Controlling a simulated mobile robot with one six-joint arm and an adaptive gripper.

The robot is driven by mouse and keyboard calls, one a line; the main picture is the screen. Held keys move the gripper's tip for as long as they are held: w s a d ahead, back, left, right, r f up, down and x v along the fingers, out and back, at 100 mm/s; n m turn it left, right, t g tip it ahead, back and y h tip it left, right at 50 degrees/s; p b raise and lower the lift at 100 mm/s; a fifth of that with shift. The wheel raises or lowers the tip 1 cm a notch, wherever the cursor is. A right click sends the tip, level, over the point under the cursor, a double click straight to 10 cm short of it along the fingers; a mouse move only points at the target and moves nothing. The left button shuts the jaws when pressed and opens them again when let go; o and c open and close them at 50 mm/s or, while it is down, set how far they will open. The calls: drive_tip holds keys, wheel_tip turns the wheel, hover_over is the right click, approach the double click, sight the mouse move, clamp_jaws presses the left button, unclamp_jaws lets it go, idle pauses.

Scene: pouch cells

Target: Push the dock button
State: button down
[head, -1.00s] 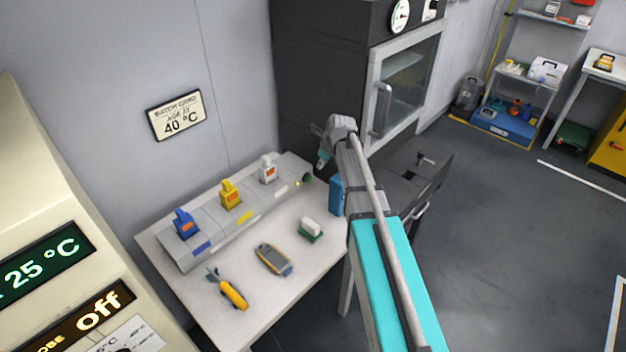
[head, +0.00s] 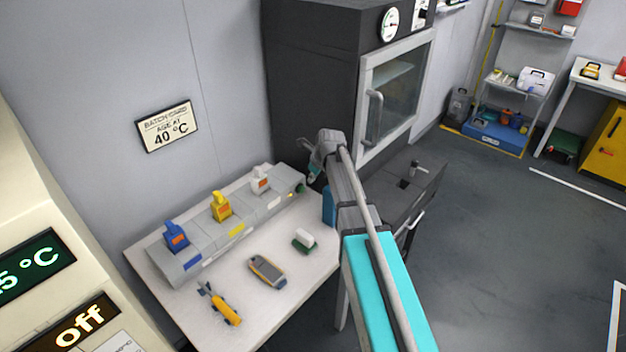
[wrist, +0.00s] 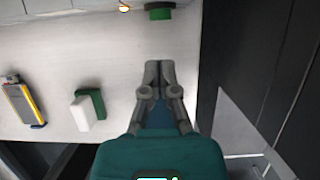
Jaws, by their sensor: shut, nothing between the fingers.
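The grey dock (head: 205,262) lies along the back of the white table and holds a blue, a yellow and a white pouch cell. A round green button (head: 300,189) sits at the dock's right end; it also shows at the top of the wrist view (wrist: 159,12). My gripper (head: 313,176) is beside the button in the head view, partly hidden by my own wrist. In the wrist view my gripper (wrist: 158,68) is shut and empty, its fingertips pointing toward the button with a visible gap of table between them.
A small light (wrist: 124,6) glows left of the button. A green-and-white block (head: 304,240), a handheld meter (head: 267,271) and a yellow-handled tool (head: 222,305) lie on the table (head: 190,318). A dark oven cabinet (head: 310,85) stands close behind and right.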

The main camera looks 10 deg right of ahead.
sight(301, 187)
drive_tip(key=shift+b+x, duration=3.15)
drive_tip(key=shift+x, duration=0.55)
drive_tip(key=shift+w+a, duration=0.6)
drive_tip(key=shift+w, duration=0.2)
drive_tip(key=shift+r, duration=0.1)
drive_tip(key=shift+w+r, duration=0.1)
drive_tip(key=shift+p+v, duration=1)
drive_tip(key=shift+p, duration=0.1)
drive_tip(key=p+v, duration=0.7)
drive_tip(key=shift+s+d+r, duration=0.2)
drive_tip(key=shift+s+r, duration=0.05)
drive_tip(key=shift+s, duration=0.15)
